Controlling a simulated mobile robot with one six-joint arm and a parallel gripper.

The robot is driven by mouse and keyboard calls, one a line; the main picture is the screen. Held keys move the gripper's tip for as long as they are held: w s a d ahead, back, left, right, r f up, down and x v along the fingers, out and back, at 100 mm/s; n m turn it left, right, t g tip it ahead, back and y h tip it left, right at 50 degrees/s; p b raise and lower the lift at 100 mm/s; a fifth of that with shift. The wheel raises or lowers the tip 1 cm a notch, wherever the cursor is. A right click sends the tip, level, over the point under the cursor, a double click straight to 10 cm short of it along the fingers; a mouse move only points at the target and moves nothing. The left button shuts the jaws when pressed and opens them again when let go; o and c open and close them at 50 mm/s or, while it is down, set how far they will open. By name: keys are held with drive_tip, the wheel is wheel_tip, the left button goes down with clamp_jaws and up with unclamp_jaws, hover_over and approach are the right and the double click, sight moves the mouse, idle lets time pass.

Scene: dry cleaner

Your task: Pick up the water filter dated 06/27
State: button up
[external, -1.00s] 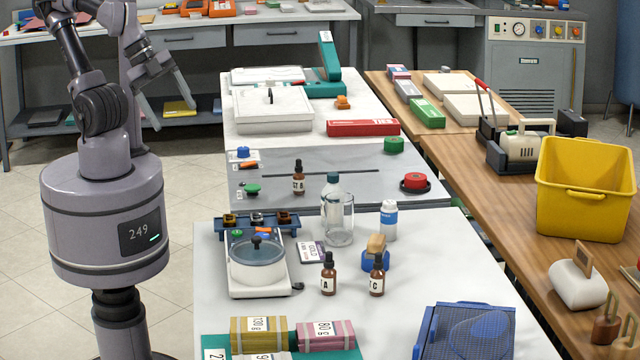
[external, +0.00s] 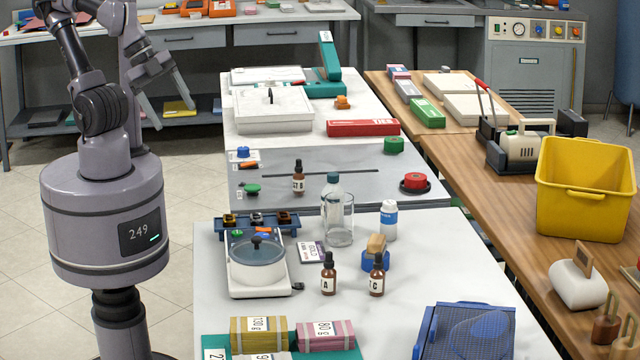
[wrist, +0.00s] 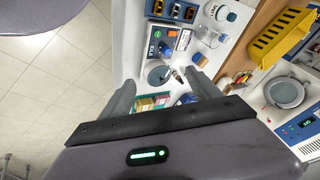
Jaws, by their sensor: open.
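I cannot read the date 06/27 on anything, so I cannot tell which thing is the water filter. A blue rack (external: 257,224) with several small dark and yellowish pieces stands at the back left of the near white table; it also shows at the top of the wrist view (wrist: 171,13). Whether these pieces are filters is unclear. My gripper (external: 174,108) is raised at the left, away from the tables in the external view. In the wrist view my gripper (wrist: 163,94) has its two fingers wide apart, with nothing between them held.
A scale with a round lidded pan (external: 257,264), dropper bottles (external: 328,275), a glass beaker (external: 340,225) and a blue mesh tray (external: 428,330) crowd the near white table (external: 400,280). A yellow bin (external: 586,190) stands on the wooden table. Floor at left is clear.

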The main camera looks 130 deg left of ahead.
drive_tip(key=shift+c, duration=0.3)
drive_tip(key=w+a+r+n+p, duration=0.1)
drive_tip(key=w+a+r+n, duration=0.25)
drive_tip(key=w, duration=0.55)
drive_tip(key=n+g+y+p, duration=0.1)
drive_tip(key=n+g+p, duration=0.15)
drive_tip(key=n, duration=0.75)
hover_over(388, 218)
drive_tip(key=s+d, duration=0.3)
drive_tip(key=s, duration=0.2)
wheel_tip(388, 218, down, 18)
drive_tip(key=r, duration=0.1)
drive_tip(key=b+x, duration=0.3)
drive_tip(key=x, duration=0.8)
drive_tip(key=shift+w+a+f+b, duration=0.1)
drive_tip(key=shift+a+f+b, duration=0.1)
drive_tip(key=shift+b, duration=0.15)
drive_tip(key=x, duration=0.1)
drive_tip(key=b+x, duration=0.1)
drive_tip(key=x, duration=0.1)
drive_tip(key=s+b+x, duration=0.1)
drive_tip(key=x, duration=0.1)
drive_tip(key=shift+w+a+f, duration=0.1)
drive_tip(key=shift+a+f, duration=0.05)
drive_tip(key=shift+f, duration=0.1)
drive_tip(key=shift+w+f, duration=0.15)
drive_tip(key=shift+f, duration=0.1)
drive_tip(key=shift+r, duration=0.15)
